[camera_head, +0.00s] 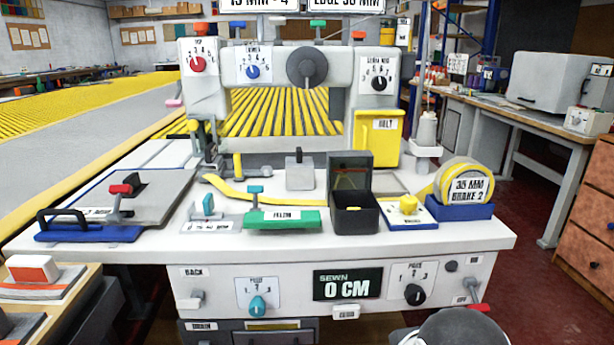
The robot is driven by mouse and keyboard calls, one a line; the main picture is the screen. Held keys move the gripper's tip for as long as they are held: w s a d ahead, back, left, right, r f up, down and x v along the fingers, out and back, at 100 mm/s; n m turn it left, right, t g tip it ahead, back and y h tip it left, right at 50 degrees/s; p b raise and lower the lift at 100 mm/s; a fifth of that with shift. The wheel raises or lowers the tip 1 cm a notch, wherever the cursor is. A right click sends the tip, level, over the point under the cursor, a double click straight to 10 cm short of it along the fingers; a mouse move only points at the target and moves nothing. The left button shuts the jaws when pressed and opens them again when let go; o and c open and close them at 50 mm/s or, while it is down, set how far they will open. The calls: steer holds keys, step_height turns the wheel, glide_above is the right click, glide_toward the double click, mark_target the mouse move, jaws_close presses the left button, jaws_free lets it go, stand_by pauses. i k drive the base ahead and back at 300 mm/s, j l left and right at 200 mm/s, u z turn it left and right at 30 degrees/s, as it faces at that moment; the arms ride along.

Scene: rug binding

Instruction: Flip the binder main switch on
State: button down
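The binder (345,235) is a white machine table with a sewing head behind it. Several controls sit on its front panel. At the panel's right end is a small grey lever with a red tip (478,308), beside a small label too small to read surely; it looks like the main switch, but I cannot confirm this or its position. A dark round knob (451,265) sits above it. The display (347,285) reads "SEWN 0 CM". My gripper is not in view; a grey rounded part at the bottom edge, right of centre, seems to be my arm.
A black dial (414,294) and a teal knob (257,306) project from the panel. Red floor lies open at right.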

mark_target(471, 283)
steer(key=k+z, duration=0.1)
steer(key=z, duration=0.35)
steer(key=l+z, duration=0.15)
steer(key=z, duration=0.25)
steer(key=k+l+z, duration=0.1)
steer(key=z, duration=0.35)
steer(key=l+z, duration=0.2)
steer(key=z, duration=0.2)
